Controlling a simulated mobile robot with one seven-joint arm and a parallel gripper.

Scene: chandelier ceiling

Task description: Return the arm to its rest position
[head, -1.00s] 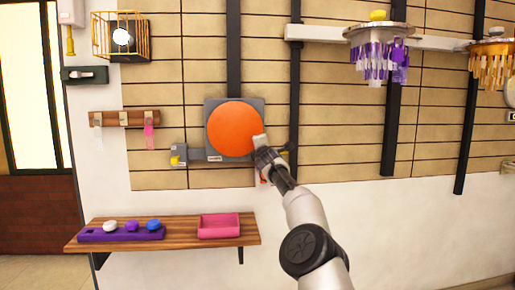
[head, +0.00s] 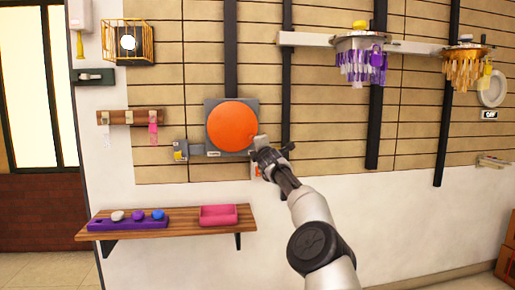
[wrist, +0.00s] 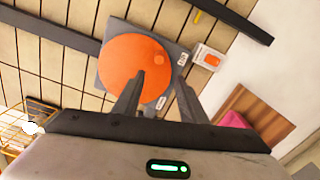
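My gripper (head: 258,142) is up in front of the wall, at the lower right edge of the round orange disc (head: 230,125) in the head view. In the wrist view my gripper (wrist: 160,75) has its two dark fingers apart, with nothing between them. The orange disc (wrist: 125,62) on its grey plate (wrist: 168,45) shows behind the fingers. My arm reaches up from the lower right, bent at the dark joint. Whether the fingers touch the disc or plate, I cannot tell.
A wooden shelf (head: 190,228) with a purple holder (head: 105,225) and a pink tray (head: 218,216) is below left. A gold cage (head: 105,42) hangs upper left. Purple (head: 361,55) and amber (head: 465,60) chandeliers hang upper right.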

